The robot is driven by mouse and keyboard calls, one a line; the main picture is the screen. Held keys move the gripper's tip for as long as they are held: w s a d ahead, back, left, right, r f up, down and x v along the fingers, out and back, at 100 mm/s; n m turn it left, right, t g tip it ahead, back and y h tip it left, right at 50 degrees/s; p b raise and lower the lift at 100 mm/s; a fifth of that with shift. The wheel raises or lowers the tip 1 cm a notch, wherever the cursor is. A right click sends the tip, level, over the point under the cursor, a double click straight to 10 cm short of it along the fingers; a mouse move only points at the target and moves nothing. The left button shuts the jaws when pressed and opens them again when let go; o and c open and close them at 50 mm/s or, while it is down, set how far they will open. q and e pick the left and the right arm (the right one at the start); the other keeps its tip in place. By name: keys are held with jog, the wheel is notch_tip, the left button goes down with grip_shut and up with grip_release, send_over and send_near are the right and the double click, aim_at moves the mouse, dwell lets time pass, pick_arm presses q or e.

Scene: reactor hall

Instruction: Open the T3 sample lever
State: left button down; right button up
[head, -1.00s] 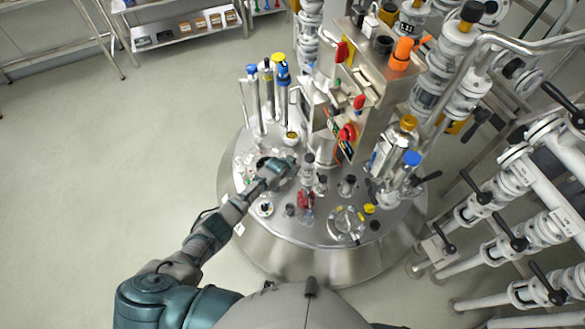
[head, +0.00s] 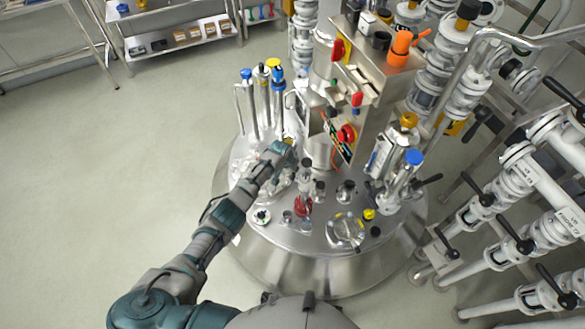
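My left gripper (head: 279,150) is at the end of the arm that reaches over the left part of the steel vessel lid (head: 275,233). It is beside the foot of the sample tubes, which have a blue cap (head: 278,73), a yellow cap (head: 273,63) and another blue cap (head: 246,73). The fingers are small and partly hidden, so I cannot tell whether they are open or touch anything. No T3 label can be read, and I cannot tell which part is the T3 sample lever. My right gripper is not in view.
A steel control box (head: 372,70) with a red knob (head: 347,134) stands right of the gripper. A red fitting (head: 303,206) and a round flange (head: 345,230) sit on the lid. Pipes with black-handled valves (head: 515,235) fill the right side. The floor (head: 100,180) at left is clear.

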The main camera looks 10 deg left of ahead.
pick_arm(q)
jog(key=c, duration=1.1)
grip_release()
jog(key=shift+w+d, duration=0.1)
jog(key=shift+w, duration=0.1)
jog(key=shift+c, duration=0.2)
jog(key=shift+w+f, duration=0.15)
jog(key=shift+s, duration=0.2)
jog(key=v, duration=1.2)
jog(key=shift+w, duration=0.1)
